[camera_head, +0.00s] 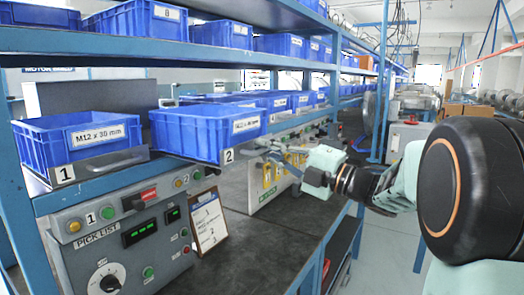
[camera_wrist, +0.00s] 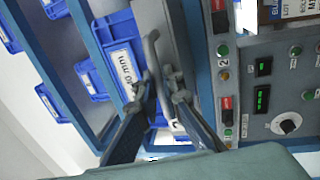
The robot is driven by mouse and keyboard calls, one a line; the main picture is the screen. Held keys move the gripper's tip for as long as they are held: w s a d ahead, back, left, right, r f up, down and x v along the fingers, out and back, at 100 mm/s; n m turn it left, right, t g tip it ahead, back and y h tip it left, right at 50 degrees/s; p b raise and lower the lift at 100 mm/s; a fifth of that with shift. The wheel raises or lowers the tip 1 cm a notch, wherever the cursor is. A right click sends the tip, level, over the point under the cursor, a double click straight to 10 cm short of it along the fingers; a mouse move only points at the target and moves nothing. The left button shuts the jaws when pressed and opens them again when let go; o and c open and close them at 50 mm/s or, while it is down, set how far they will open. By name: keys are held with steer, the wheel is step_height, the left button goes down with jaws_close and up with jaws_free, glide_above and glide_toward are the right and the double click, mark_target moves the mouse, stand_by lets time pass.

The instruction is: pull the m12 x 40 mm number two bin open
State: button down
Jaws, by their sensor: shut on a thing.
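The number two bin (camera_head: 208,132) is a blue box on a grey tray, with a white label and a "2" on the tray front. Its tray appears to stick out past the shelf's front edge in the head view. In the wrist view, the blue bin (camera_wrist: 123,42) stands turned sideways beside the grey tray handle (camera_wrist: 152,48). My gripper (camera_wrist: 163,90) is shut on this handle near one end. In the head view, my gripper (camera_head: 270,147) is at the right of the bin's front, small and partly hidden by my wrist.
The number one bin (camera_head: 82,140), labelled M12 x 30 mm, sits left on its own tray with a handle. A control panel (camera_head: 125,240) with buttons is below. A clipboard (camera_head: 208,222) leans on the dark bench (camera_head: 255,250). More blue bins (camera_head: 222,33) line the upper shelf.

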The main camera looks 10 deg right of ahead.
steer(key=c, duration=2.1)
jaws_free()
steer(key=v, duration=1.2)
